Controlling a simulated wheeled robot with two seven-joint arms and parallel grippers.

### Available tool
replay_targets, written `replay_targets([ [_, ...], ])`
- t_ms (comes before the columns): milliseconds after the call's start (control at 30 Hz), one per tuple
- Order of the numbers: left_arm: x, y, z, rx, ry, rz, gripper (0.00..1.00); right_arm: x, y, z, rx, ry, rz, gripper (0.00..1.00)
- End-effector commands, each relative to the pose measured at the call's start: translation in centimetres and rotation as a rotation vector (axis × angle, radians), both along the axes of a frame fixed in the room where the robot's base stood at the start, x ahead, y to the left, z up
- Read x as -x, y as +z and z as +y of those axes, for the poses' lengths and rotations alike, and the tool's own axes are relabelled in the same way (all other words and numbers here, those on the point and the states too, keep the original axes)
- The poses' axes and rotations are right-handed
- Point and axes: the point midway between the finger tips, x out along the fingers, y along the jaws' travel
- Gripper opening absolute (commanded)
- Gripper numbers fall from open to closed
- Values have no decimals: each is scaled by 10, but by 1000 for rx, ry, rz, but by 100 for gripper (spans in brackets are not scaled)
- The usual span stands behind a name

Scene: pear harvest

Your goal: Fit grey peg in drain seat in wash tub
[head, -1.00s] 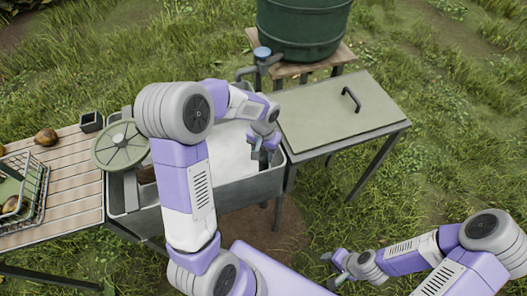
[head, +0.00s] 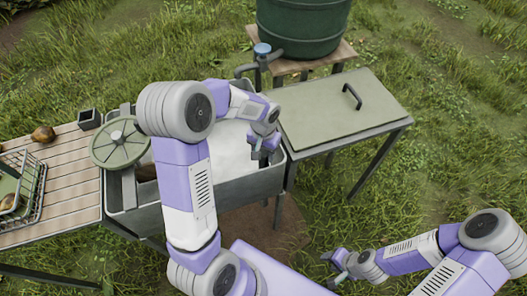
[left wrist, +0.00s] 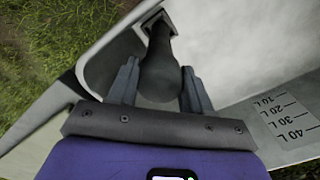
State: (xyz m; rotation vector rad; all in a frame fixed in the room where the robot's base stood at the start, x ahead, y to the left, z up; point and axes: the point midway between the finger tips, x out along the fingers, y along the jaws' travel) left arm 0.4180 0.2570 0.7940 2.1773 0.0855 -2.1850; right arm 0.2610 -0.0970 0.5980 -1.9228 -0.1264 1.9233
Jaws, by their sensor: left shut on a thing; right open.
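The grey wash tub (head: 225,195) stands at the centre left of the head view, with a pale inside. My left gripper (head: 258,158) reaches into its right part. In the left wrist view my left gripper (left wrist: 160,88) is shut on the dark grey peg (left wrist: 160,75), its rounded end between the fingers. The peg's far end meets or overlaps a small dark square part (left wrist: 154,20) by the pale tub surface; I cannot tell whether this is the drain seat or part of the peg. My right gripper (head: 332,268) is open and empty, low over the grass.
A round green lid-like disc (head: 120,144) sits over the tub's left end. A slatted table (head: 70,185) with a wire basket (head: 22,190) is at the left. A grey-green side table (head: 340,112) adjoins the right; a green barrel (head: 303,25) with a tap (head: 262,52) stands behind.

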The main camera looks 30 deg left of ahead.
Motion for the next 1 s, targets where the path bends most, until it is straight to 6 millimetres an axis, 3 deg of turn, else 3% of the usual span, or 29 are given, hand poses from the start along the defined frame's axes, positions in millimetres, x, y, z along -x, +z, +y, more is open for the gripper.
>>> replay_targets([
  [1000, 0, -10, 0, 0, 0, -1, 0, 0, -7, 0, 0, 0, 0, 43],
])
